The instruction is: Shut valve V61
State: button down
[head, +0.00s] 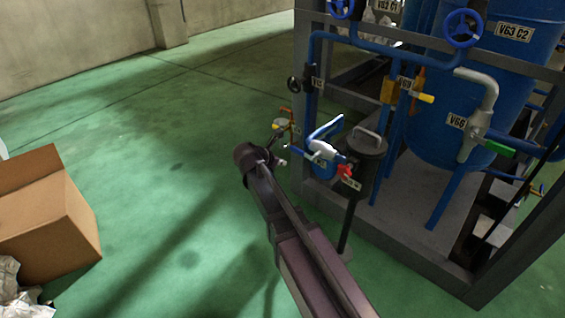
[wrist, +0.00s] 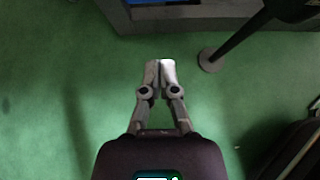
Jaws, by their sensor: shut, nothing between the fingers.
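No tag that I can read says V61. A small valve with a red handle (head: 345,171) sits beside a dark pot (head: 367,160) on the rig, with a tag (head: 351,184) too small to read. A silver valve body (head: 322,149) with a blue lever joins it at the left. My gripper (head: 282,162) is left of these valves, apart from them in the picture. In the wrist view my gripper (wrist: 160,64) is shut and empty, its fingertips together over green floor.
The rig's dark frame (head: 460,285) carries blue tanks and pipes, a V66 valve (head: 471,125) and blue handwheels (head: 463,27). A post's round foot (wrist: 209,61) stands right of my fingertips. A cardboard box (head: 45,215) lies left; floor between is clear.

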aim_at(302, 153)
jog(key=b+x, duration=0.5)
jog(key=x, duration=0.4)
jog(key=shift+r+p, duration=1.9)
jog(key=shift+r, duration=0.2)
jog(key=shift+w, duration=0.1)
